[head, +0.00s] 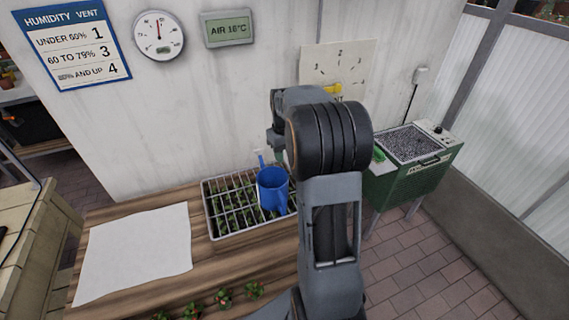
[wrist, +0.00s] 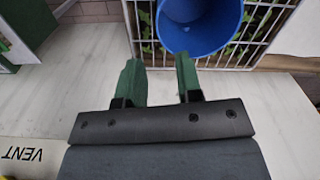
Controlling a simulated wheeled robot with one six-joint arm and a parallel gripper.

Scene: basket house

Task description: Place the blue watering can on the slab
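The blue watering can (head: 271,190) stands over the wire-covered seedling tray (head: 222,235), at its right part, its thin spout toward the wall. In the wrist view the can (wrist: 200,24) shows as a round blue shape just beyond my fingertips. My gripper (wrist: 159,66) is open, its two green fingers apart with nothing between them. In the head view my arm hides most of the gripper, which is above and behind the can near the wall. A flat white piece (head: 135,250) lies on the wooden table left of the tray; I cannot tell whether it is the slab.
Small plants (head: 223,298) line the table's front edge. A green machine (head: 412,165) stands to the right beyond the table. The wall carries a humidity sign (head: 72,45), a gauge (head: 158,36) and a dial panel (head: 337,65). The white piece is bare.

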